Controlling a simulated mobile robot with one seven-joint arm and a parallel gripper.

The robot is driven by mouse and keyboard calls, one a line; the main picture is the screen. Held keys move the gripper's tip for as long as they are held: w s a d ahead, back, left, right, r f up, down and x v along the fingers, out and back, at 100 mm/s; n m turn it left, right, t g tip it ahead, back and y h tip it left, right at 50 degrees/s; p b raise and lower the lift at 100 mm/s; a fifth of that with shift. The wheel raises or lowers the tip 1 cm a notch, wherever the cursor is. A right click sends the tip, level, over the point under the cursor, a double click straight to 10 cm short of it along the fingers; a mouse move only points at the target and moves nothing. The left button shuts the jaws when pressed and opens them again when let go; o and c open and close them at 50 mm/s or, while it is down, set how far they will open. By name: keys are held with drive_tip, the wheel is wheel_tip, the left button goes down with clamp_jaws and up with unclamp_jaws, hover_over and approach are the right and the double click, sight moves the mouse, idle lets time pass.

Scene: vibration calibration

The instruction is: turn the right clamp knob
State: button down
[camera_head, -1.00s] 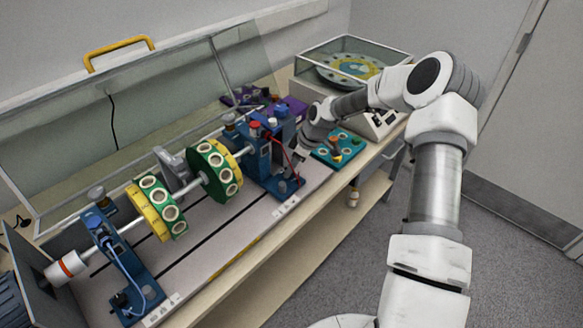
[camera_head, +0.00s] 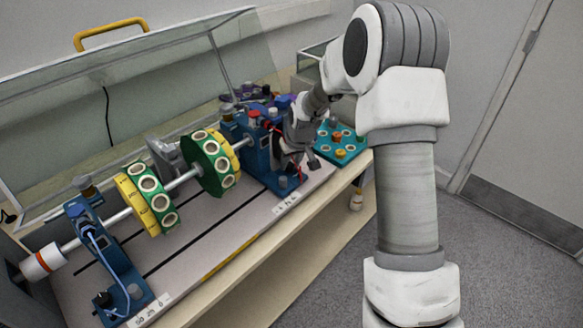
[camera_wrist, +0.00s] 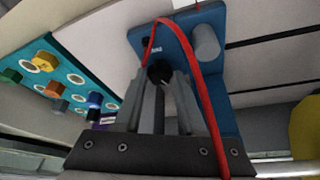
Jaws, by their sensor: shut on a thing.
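The right clamp knob (camera_wrist: 160,71) shows in the wrist view as a small black round knob above the blue foot of the right bearing stand (camera_wrist: 170,38). My gripper (camera_wrist: 160,76) is shut on this knob, with a finger on each side of it. In the head view my gripper (camera_head: 291,165) is low beside the right stand (camera_head: 258,155), and its fingers largely hide the knob there. A grey cylinder (camera_wrist: 205,42) stands on the same blue foot, apart from the fingers. How far the knob is turned cannot be told.
A red cable (camera_wrist: 205,75) arches close over my fingers. The shaft with green and yellow discs (camera_head: 207,165) lies to the left. A teal board (camera_head: 338,150) with several coloured pegs is at the right. The raised clear cover (camera_head: 130,105) stands behind.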

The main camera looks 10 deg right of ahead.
drive_tip(key=shift+m+h+b, duration=0.4)
drive_tip(key=shift+m+b, duration=0.05)
drive_tip(key=shift+m, duration=0.35)
drive_tip(key=shift+c, duration=2.4)
unclamp_jaws()
drive_tip(key=p+v, duration=0.1)
drive_tip(key=v, duration=1.6)
drive_tip(key=shift+s+r+p, duration=0.15)
drive_tip(key=shift+p, duration=0.15)
drive_tip(key=shift+a, duration=0.1)
